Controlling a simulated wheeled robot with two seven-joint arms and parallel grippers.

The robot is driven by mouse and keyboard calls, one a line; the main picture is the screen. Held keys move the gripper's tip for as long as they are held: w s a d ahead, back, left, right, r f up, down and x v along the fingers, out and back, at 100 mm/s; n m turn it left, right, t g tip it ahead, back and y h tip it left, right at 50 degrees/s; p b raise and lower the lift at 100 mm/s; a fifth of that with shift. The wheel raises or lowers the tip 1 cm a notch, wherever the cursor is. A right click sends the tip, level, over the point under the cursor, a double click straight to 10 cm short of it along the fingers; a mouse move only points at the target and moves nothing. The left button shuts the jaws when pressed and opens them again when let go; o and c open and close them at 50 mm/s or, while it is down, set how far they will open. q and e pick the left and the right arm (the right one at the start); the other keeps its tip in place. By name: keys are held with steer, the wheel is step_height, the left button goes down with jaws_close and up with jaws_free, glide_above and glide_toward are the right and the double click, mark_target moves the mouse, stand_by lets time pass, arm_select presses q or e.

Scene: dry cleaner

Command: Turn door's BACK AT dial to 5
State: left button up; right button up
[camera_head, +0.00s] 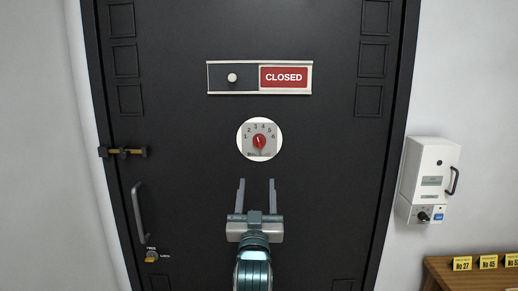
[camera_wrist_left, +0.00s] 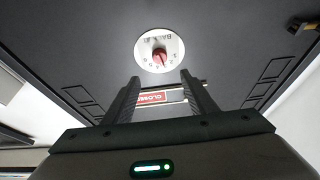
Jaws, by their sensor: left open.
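The BACK AT dial is a white round plate (camera_head: 244,153) with a red knob (camera_head: 259,142) at its centre, on the dark door (camera_head: 330,170). The numbers 1 to 6 run in an arc over the knob. I cannot read for sure which number the knob points to. My left gripper (camera_head: 256,183) is open and empty below the dial, fingers pointing up in the picture. In the left wrist view the red knob (camera_wrist_left: 160,56) appears upside down, just beyond the open fingertips (camera_wrist_left: 160,77), apart from them. My right gripper is in neither view.
A CLOSED slider sign (camera_head: 284,77) sits above the dial. A bolt latch (camera_head: 123,152), a door handle (camera_head: 139,212) and a small lock (camera_head: 152,256) are on the door's left. A white wall box (camera_head: 428,168) and a wooden table (camera_head: 470,275) with yellow number tags stand right.

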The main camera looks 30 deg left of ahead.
mark_target(259, 146)
arm_select(q)
steer(key=shift+w, duration=0.1)
steer(key=p+x, duration=0.6)
steer(key=x, duration=0.9)
steer(key=shift+w+a+r, duration=0.1)
steer(key=shift+w+r, duration=0.05)
steer(key=shift+w, duration=0.1)
steer(key=shift+x, duration=0.9)
steer(key=shift+c, duration=0.4)
steer(key=c, duration=1)
